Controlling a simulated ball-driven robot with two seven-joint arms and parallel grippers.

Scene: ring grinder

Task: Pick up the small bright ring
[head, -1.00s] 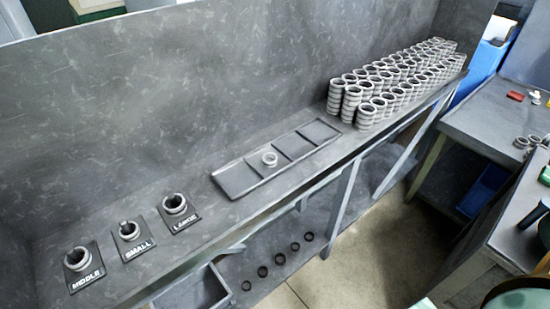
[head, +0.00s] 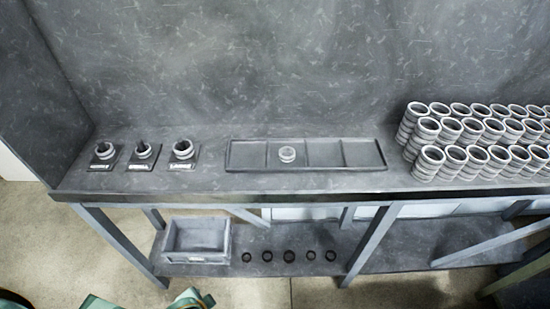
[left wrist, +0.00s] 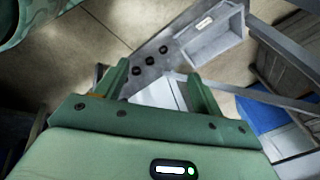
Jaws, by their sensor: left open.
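Three dark label plates stand at the left of the bench, each with a ring on it: a left ring (head: 104,150), a middle ring (head: 143,150) and a right ring (head: 183,149). In the earlier head view the plates read MIDDLE, SMALL and LARGE from left to right. Another bright ring (head: 287,154) sits in the second compartment of a shallow tray (head: 375,165). My left gripper shows in the left wrist view (left wrist: 162,92), open with nothing between its green fingers. Green parts of mine show at the head view's bottom left. My right gripper is out of view.
Stacked bright rings (head: 470,145) fill the right end of the bench (head: 220,186). On the lower shelf are a grey open box (head: 197,240) and a row of several dark rings (head: 290,256). Bench legs and braces stand in front. The floor (head: 250,292) before the shelf is clear.

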